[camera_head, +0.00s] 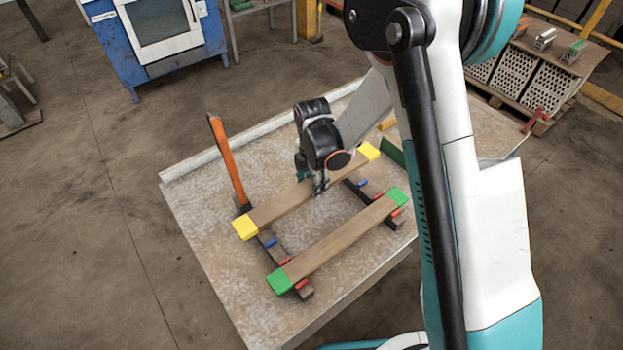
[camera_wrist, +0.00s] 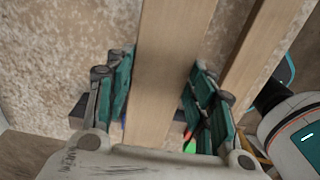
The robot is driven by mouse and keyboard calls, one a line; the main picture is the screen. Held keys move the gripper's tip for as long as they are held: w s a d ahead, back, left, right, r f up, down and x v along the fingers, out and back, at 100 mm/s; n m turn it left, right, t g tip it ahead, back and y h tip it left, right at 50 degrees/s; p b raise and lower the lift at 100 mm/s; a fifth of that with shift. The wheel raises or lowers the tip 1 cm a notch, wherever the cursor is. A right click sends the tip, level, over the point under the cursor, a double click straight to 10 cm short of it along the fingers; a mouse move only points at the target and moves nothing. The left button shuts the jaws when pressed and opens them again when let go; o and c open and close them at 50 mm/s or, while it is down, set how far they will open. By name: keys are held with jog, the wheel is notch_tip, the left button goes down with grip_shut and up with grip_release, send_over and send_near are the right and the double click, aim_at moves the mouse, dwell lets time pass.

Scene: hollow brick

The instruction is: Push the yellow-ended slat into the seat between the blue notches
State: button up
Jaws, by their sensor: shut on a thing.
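The yellow-ended slat (camera_head: 282,207) is a long wooden bar with yellow end blocks, lying across the far part of two dark rails. My gripper (camera_head: 319,186) is shut on it near mid-length; in the wrist view the slat (camera_wrist: 178,50) runs between the teal fingers of my gripper (camera_wrist: 160,85). A blue notch (camera_head: 270,242) shows on the left rail and another blue notch (camera_head: 362,183) on the right rail, both on the near side of the slat. Any blue notches under or behind the slat are hidden. I cannot tell whether the slat touches the rails.
A green-ended slat (camera_head: 335,243) lies nearer, across the rails by red notches (camera_head: 301,284). An orange upright (camera_head: 228,160) stands at the left rail's far end. A green piece (camera_head: 391,152) is partly hidden by my arm. The tabletop (camera_head: 200,190) is clear at left.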

notch_tip(320, 180, down, 5)
jog(key=b, duration=0.2)
jog(key=shift+f+b, duration=0.1)
jog(key=shift+b, duration=0.25)
jog(key=shift+f, duration=1.35)
dwell(0.6)
jog(key=o, duration=1.4)
jog(key=shift+r, duration=0.1)
notch_tip(320, 180, up, 12)
jog(key=shift+f, duration=0.1)
